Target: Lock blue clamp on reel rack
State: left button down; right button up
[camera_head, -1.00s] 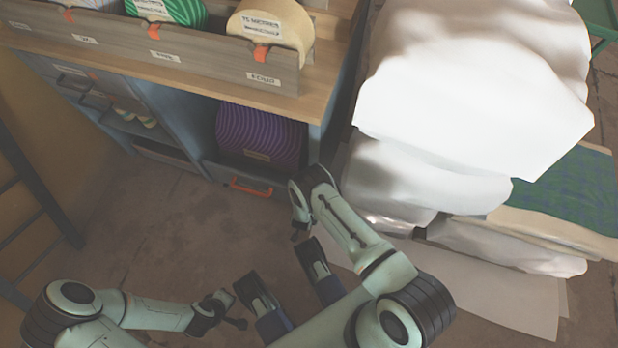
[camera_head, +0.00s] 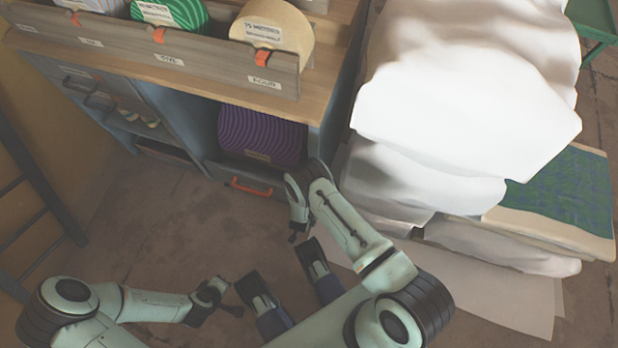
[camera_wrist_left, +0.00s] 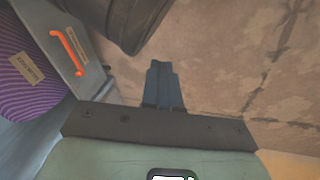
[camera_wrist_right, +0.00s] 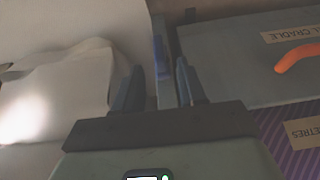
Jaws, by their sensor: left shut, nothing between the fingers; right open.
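The reel rack is the blue-grey cabinet with a wooden top (camera_head: 330,85). Its low drawer (camera_wrist_right: 235,65) has an orange handle (camera_head: 250,188) and a label reading partly "CRADLE" in the right wrist view. A purple reel (camera_head: 262,133) sits in the open bay above the drawer. I cannot make out a blue clamp for certain. My right gripper (camera_wrist_right: 158,82) is open beside the drawer's edge; a thin upright bluish edge shows between its fingers, contact unclear. My left gripper (camera_wrist_left: 163,88) is shut and empty over the floor, apart from the rack.
White draped sheets (camera_head: 465,95) are piled right of the rack, close to my right arm. Several reels, one green (camera_head: 175,12) and one cream (camera_head: 272,28), stand in the top tray. A dark ladder (camera_head: 35,185) leans at the left. The floor (camera_head: 150,230) in front is clear.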

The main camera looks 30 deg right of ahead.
pick_arm(q)
jog(key=shift+g+h, duration=0.3)
jog(key=shift+s+d+r+p, duration=0.4)
jog(key=shift+r+p, duration=0.05)
jog(key=shift+r, duration=0.25)
jog(key=shift+s+d+r+p, duration=0.35)
jog(key=shift+s+r+p, duration=0.1)
jog(key=shift+r, duration=0.2)
jog(key=shift+s+d+r+p, duration=0.35)
jog(key=shift+d+r+p, duration=0.1)
jog(key=shift+r, duration=0.25)
pick_arm(e)
jog(key=v, duration=0.9)
jog(key=shift+d, duration=0.1)
